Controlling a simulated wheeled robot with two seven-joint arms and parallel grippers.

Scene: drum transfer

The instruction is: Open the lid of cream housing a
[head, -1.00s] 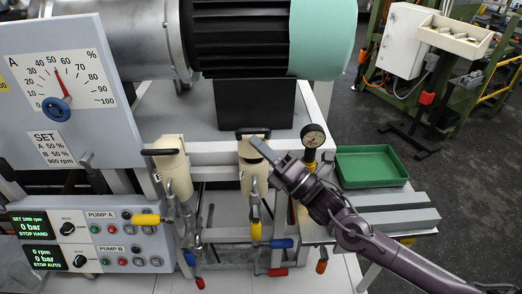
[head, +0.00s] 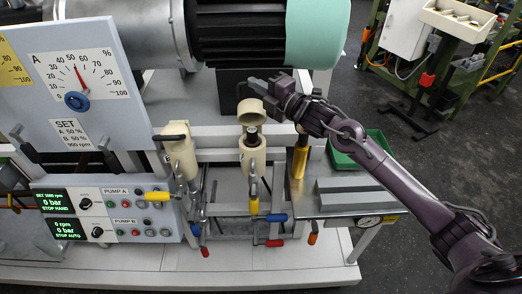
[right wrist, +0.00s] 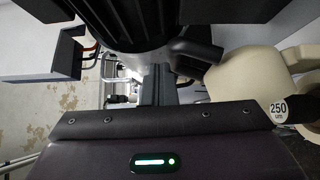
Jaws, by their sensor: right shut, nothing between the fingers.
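Two cream housings stand on the front rail of the machine in the head view. The right-hand cream housing (head: 253,158) has its cream lid (head: 252,114) tipped up and standing open above its mouth. The left-hand cream housing (head: 181,158) has its lid down, with a black handle on top. I cannot read for sure which one is a. My right gripper (head: 258,85) is shut and empty, just above and behind the raised lid; whether they touch is unclear. In the right wrist view a cream part (right wrist: 250,82) with a "250 um" label shows at right. My left gripper is not in view.
A brass cylinder (head: 300,162) stands right of the housings, close under my right arm. A green tray (head: 374,150) and grey bars (head: 350,192) lie on the side bench. Coloured valve handles hang below the housings. A motor (head: 235,35) sits above and behind.

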